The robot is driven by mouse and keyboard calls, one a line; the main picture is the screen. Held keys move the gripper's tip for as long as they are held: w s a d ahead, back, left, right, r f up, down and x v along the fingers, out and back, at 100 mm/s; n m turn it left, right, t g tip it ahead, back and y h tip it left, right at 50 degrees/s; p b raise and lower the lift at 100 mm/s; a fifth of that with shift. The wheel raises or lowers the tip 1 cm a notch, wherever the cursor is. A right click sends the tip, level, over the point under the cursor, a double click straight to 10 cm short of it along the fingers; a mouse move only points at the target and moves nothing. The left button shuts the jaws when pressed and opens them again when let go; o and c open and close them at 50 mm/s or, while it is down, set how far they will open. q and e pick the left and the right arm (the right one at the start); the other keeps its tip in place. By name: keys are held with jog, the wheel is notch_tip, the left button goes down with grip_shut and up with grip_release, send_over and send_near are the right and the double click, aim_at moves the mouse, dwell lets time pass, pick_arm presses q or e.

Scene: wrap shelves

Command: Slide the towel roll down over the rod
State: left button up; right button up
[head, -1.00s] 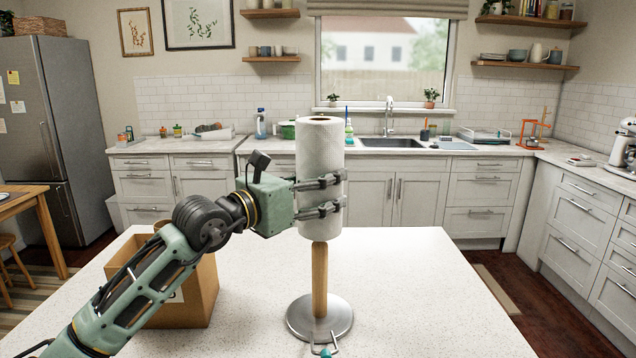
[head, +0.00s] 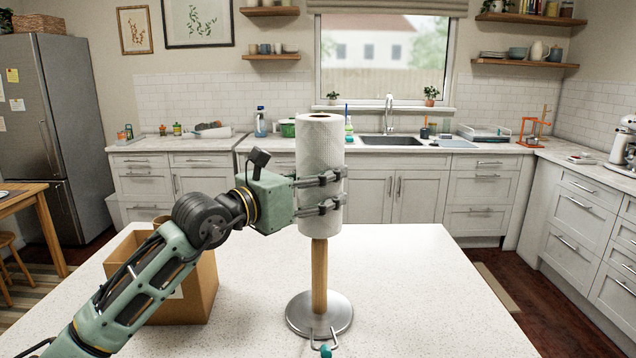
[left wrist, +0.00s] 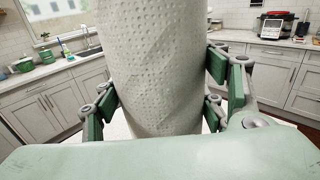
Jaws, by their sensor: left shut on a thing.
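The white towel roll (head: 320,150) stands upright above the counter in the head view. The wooden rod (head: 320,280) rises from a round metal base (head: 302,316), and its upper part is hidden by the roll. The roll's lower end is around or just in front of the rod, well above the base. My left gripper (head: 335,190) is shut on the roll's lower half from the left. In the left wrist view the roll (left wrist: 150,70) sits between the green finger pads. My right gripper is not in view.
An open cardboard box (head: 205,285) stands on the white counter (head: 430,290), behind my left arm. A small metal piece with a teal tip (head: 326,350) lies at the base's front edge. The counter's right side is clear.

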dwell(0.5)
pick_arm(q)
jog(key=shift+f+b, duration=0.1)
jog(key=shift+b, duration=0.25)
jog(key=shift+f+b, duration=1.3)
jog(key=shift+f, duration=0.2)
jog(key=shift+f, duration=0.1)
jog(key=shift+f+b, duration=0.5)
jog(key=shift+f, duration=0.05)
jog(key=shift+f+b, duration=0.35)
jog(key=shift+f, duration=0.45)
jog(key=shift+f+b, duration=0.1)
jog(key=shift+b, duration=0.2)
